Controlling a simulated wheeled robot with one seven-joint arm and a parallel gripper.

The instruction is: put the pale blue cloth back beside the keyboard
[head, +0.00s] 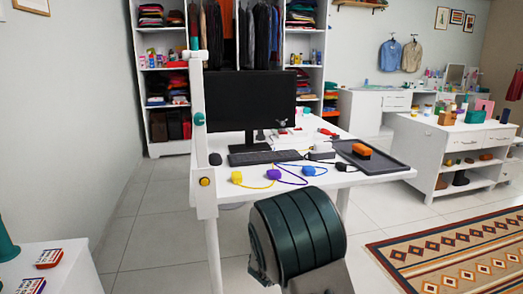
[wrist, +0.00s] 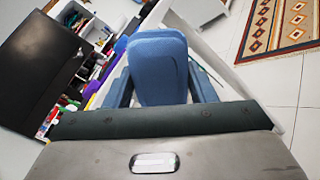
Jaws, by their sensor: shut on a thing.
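The black keyboard (head: 264,157) lies on the white desk (head: 215,180) in front of the dark monitor (head: 250,100). In the head view neither the cloth nor my fingers can be made out, and my dark green arm link stands in front of the desk's near edge. How far the cloth is from the keyboard cannot be told.
Yellow (head: 237,177) and purple (head: 273,174) plugs with cables lie near the desk's front edge. A dark tray (head: 398,168) with an orange-topped block (head: 361,151) is at the right. A mouse (head: 215,159) is at the left. A patterned rug (head: 455,250) covers the right floor.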

